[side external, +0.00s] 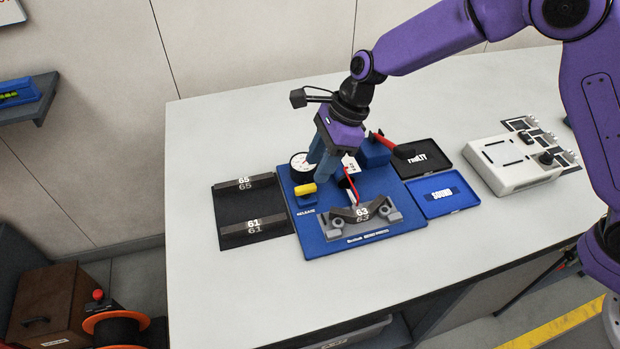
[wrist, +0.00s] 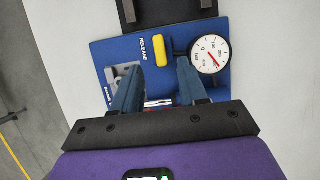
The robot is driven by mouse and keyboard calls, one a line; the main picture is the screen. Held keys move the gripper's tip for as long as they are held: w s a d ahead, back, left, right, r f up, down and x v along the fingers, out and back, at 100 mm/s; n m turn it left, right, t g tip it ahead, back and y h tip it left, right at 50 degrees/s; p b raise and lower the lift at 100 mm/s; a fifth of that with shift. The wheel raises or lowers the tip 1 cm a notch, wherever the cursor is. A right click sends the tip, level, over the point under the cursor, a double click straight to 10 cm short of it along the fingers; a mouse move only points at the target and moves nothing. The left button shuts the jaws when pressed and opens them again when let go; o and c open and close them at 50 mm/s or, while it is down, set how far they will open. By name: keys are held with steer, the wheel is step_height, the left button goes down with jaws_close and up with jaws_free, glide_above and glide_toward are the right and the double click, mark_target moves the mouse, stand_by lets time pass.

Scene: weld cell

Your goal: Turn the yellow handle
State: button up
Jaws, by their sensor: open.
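The yellow handle (side external: 305,189) sits on the blue fixture plate (side external: 320,238), near its left edge beside the word RELEASE. In the wrist view the yellow handle (wrist: 160,49) lies just beyond my fingertips, between the RELEASE label and the dial gauge (wrist: 209,54). My gripper (side external: 323,172) is open, pointing down over the plate, just right of the handle and apart from it in the picture. In the wrist view the fingers of my gripper (wrist: 157,82) are spread with a gap between them. The fingers partly hide the dial in the side view.
A grey bracket piece marked 63 (side external: 361,213) sits at the plate's front. A red lever (side external: 390,147) stands on a blue block at the back right. A black mat (side external: 228,208) with bars 65 and 61 is left. FAULTY (side external: 437,169) and SOUND (side external: 462,202) trays are right.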

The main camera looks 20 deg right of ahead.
mark_target(307, 186)
steer(key=shift+x, duration=2.7)
steer(key=shift+c, duration=0.3)
jaws_close()
